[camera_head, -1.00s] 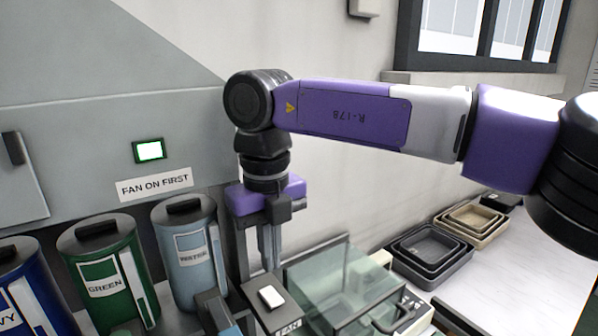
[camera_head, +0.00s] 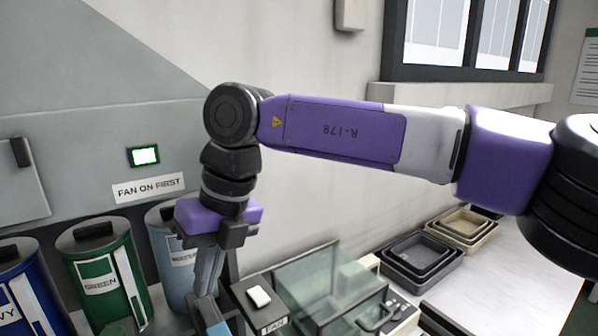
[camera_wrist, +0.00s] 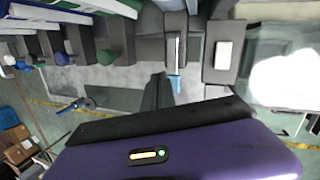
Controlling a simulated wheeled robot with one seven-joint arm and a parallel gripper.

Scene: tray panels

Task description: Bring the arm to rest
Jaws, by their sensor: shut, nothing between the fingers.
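My arm (camera_head: 335,130) reaches across the head view from the right, with its wrist bent down. My gripper (camera_head: 205,285) points down in front of the light-blue canister, partly hiding its label. In the wrist view my gripper's dark fingers (camera_wrist: 158,90) are together with nothing between them. They hang above the grey bench area, left of the fan switch box (camera_head: 258,300) with its white rocker. Whether the fingertips touch anything is hard to tell, but no held object shows.
Green (camera_head: 105,275), navy (camera_head: 30,290) and light-blue (camera_head: 160,240) canisters stand at the left. A glass-covered box (camera_head: 320,285) with a handle is right of the switch box. Grey trays (camera_head: 420,260) and beige trays (camera_head: 465,228) sit behind. A green-lit panel (camera_head: 144,156) is on the wall.

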